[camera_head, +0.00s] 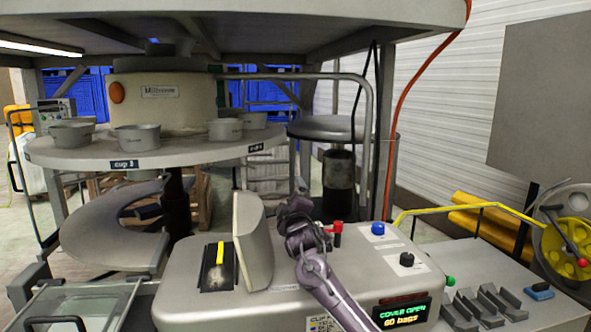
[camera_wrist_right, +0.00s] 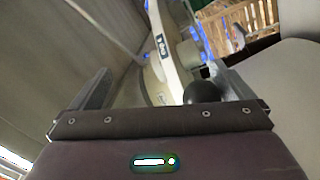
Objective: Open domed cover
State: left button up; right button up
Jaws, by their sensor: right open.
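The domed cover (camera_head: 253,242) is a pale grey shell on the clipper machine (camera_head: 190,290). It stands raised, tilted up on edge, beside an exposed dark slot with a yellow bar (camera_head: 220,254). The machine's display (camera_head: 402,313) reads "COVER OPEN" and "60 bags". My right gripper (camera_head: 296,210) is just right of the cover, above the machine top. In the right wrist view its fingers (camera_wrist_right: 165,90) are apart, and a black ball knob (camera_wrist_right: 203,92) shows near the right finger. I cannot tell whether they touch. My left gripper is not in view.
A red-knobbed lever (camera_head: 338,228), a blue button (camera_head: 378,229) and a black knob (camera_head: 406,260) are on the machine's right side. A round table with several metal cups (camera_head: 137,138) stands behind left. A yellow reel (camera_head: 568,240) is at the right.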

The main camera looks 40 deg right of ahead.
jog(key=shift+m+h, duration=0.4)
jog(key=shift+h, duration=0.3)
jog(key=r, duration=0.2)
jog(key=d+r, duration=0.1)
jog(key=r, duration=0.2)
jog(key=s+d+r, duration=0.1)
jog(key=r, duration=0.1)
jog(key=shift+s+d+r, duration=0.1)
jog(key=shift+d+r, duration=0.05)
jog(key=shift+r, duration=0.05)
jog(key=c, duration=0.7)
jog(key=shift+o, duration=0.2)
jog(key=r, duration=0.2)
jog(key=s+r, duration=0.1)
jog(key=shift+s+r, duration=0.2)
jog(key=shift+r, duration=0.15)
jog(key=shift+w+f, duration=0.1)
jog(key=shift+w, duration=0.1)
